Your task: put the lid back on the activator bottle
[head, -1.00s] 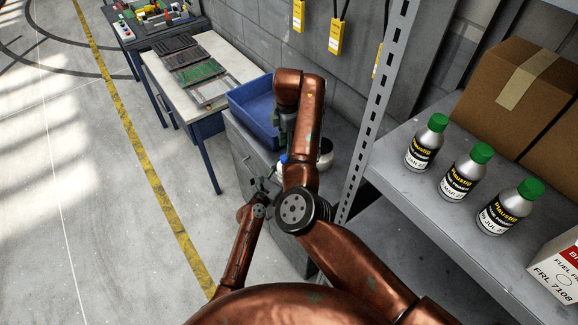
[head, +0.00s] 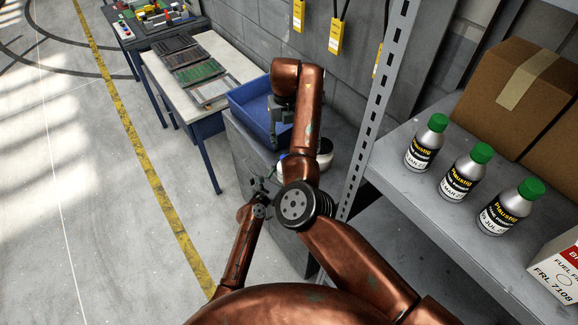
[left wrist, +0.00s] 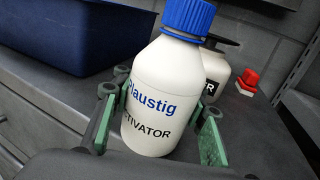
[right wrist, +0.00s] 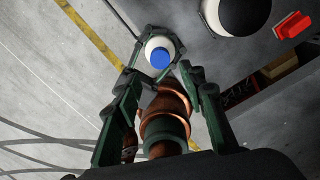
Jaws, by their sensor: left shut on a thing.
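The activator bottle (left wrist: 158,95) is white with blue and black lettering, and tilts slightly in the left wrist view. Its blue lid (left wrist: 189,17) sits on the neck; I cannot tell how tightly. My left gripper (left wrist: 160,125) is shut around the bottle's body, a finger on each side. In the right wrist view the lid (right wrist: 160,58) shows from above. My right gripper (right wrist: 160,82) is open and empty, its fingers apart near the bottle. In the head view my right gripper (head: 276,135) hangs above the cabinet's edge, and my left gripper (head: 262,190) is partly hidden by my right arm.
A blue bin (head: 252,106) and a white container (left wrist: 217,70) stand on the grey cabinet top (left wrist: 255,125), with a red item (left wrist: 248,80) nearby. A metal shelf (head: 395,190) at right holds several green-capped bottles (head: 463,172) and a cardboard box (head: 515,85).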

